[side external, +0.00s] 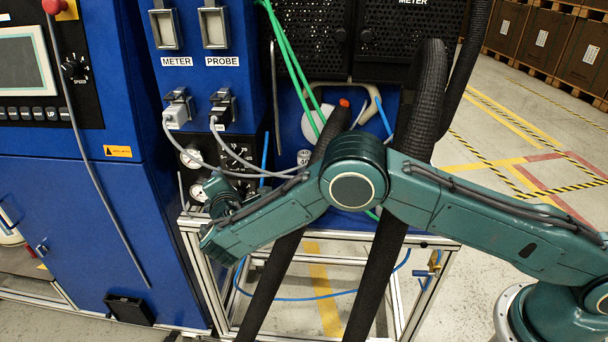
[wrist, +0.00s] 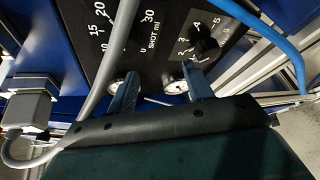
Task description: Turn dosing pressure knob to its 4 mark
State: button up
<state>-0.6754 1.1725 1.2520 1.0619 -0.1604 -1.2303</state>
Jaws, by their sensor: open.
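The black dosing control panel (wrist: 150,35) fills the upper middle of the wrist view. Its right-hand dial has white numbers 2 to 5 around a dark knob (wrist: 206,48); the pointer's mark cannot be read. My gripper (wrist: 159,72) is open and empty, its two blue-grey fingers spread toward the panel. The knob lies beyond the right fingertip and is not between the fingers. In the side view the panel (side external: 236,153) shows partly behind grey cables. There my gripper's fingers are hard to make out near the panel's lower part.
A second scale marked SHOT ml (wrist: 153,30) lies left of the knob. A grey cable (wrist: 101,70) and a blue hose (wrist: 275,45) cross the panel area. Thick black hoses (side external: 425,100) hang beside my arm.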

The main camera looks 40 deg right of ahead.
jog(key=s+a+r+n+g, duration=0.3)
jog(key=s+n+g, duration=0.2)
jog(key=n+g, duration=0.2)
jog(key=shift+s+a+r+n, duration=0.25)
jog(key=shift+s+r+n, duration=0.1)
jog(key=shift+n, duration=0.65)
jog(key=x, duration=1.4)
jog(key=shift+a+f, duration=0.1)
jog(key=shift+s, duration=0.1)
jog(key=c, duration=0.9)
